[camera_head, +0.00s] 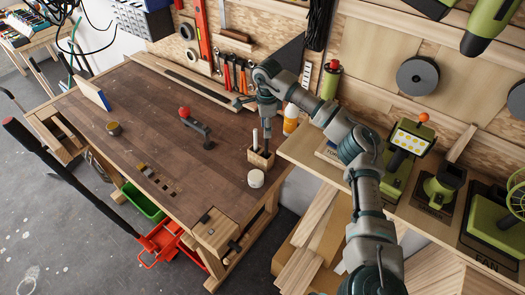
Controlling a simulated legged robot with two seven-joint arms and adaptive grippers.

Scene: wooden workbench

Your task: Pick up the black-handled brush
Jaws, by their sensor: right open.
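My right arm reaches in from the lower right, and its gripper (267,126) points down over a small wooden holder (261,160) near the right end of the workbench. The gripper is open. A thin pale stick (255,138) stands upright in the holder. A dark upright shape shows beside it, just under the gripper; at this size I cannot tell the black-handled brush from my fingers there. My left gripper is not in view.
A white round tub (255,178) stands in front of the holder, and an orange-white bottle (291,119) behind it. Pliers (232,75) hang behind. A shelf with green tools (400,165) is at right.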

